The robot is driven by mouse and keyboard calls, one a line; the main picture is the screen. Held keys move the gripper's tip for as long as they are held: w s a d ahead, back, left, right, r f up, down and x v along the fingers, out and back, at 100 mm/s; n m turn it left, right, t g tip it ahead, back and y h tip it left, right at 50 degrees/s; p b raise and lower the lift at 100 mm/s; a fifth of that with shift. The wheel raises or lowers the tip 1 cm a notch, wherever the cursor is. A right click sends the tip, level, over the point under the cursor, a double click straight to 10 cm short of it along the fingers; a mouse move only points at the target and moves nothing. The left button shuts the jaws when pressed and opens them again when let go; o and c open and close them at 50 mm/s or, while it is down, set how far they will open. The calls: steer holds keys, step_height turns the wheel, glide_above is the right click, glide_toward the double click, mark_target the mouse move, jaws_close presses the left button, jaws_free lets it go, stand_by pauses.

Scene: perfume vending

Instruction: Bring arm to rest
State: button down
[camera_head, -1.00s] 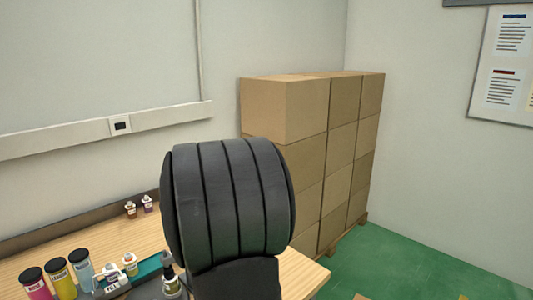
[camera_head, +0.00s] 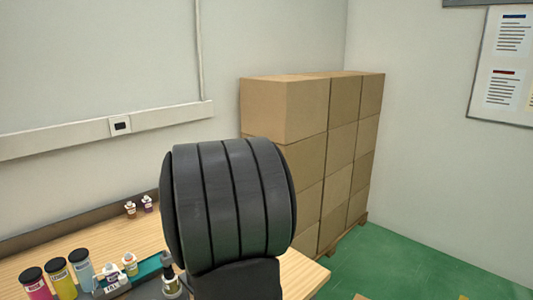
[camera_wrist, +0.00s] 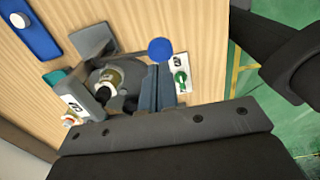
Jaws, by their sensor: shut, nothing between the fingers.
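My gripper (camera_wrist: 157,86) shows in the wrist view, its grey fingers close together and empty above the wooden table. To its left stands a grey fixture with a small black-capped bottle (camera_wrist: 111,76) in it; I see no contact between the bottle and the fingers. In the head view my dark, ribbed arm link fills the middle foreground and the gripper is hidden. A small bottle with a dark top (camera_head: 172,285) shows just left of the link.
Pink (camera_head: 34,284), yellow (camera_head: 60,279) and blue (camera_head: 85,273) dark-capped containers stand at the table's front left. Small bottles (camera_head: 130,209) stand near the back edge. Stacked cardboard boxes (camera_head: 310,110) stand beyond the table. Green floor (camera_head: 400,268) is open at right.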

steer(key=shift+f, duration=1.9)
stand_by(0.4)
